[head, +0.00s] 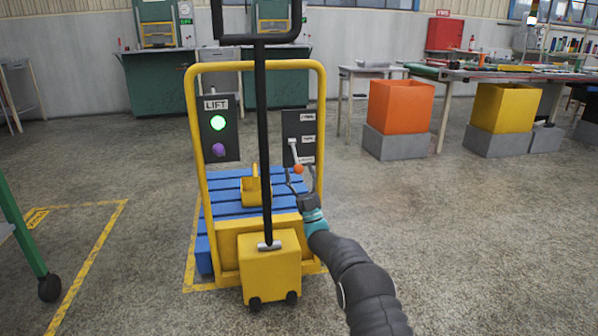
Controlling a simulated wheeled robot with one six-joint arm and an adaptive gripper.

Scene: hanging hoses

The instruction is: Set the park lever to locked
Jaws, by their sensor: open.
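The park lever (294,153) is a thin pale rod with an orange knob (298,169). It is on the dark panel (291,126) on the right side of the yellow cart frame. The rod slants down from its pivot, with the knob at the lower end near the lowest label. The panel carries small white labels, too small to read surely. My gripper (299,180) is open, with its fingers pointing up just below and around the knob. I cannot tell whether a finger touches it.
The yellow cart frame (190,110) and black tow handle (262,130) stand close left of my arm. A LIFT panel (218,127) has a green light and purple knob. A blue slatted pallet (228,197) lies behind. Floor at right is clear up to the orange bin (400,107).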

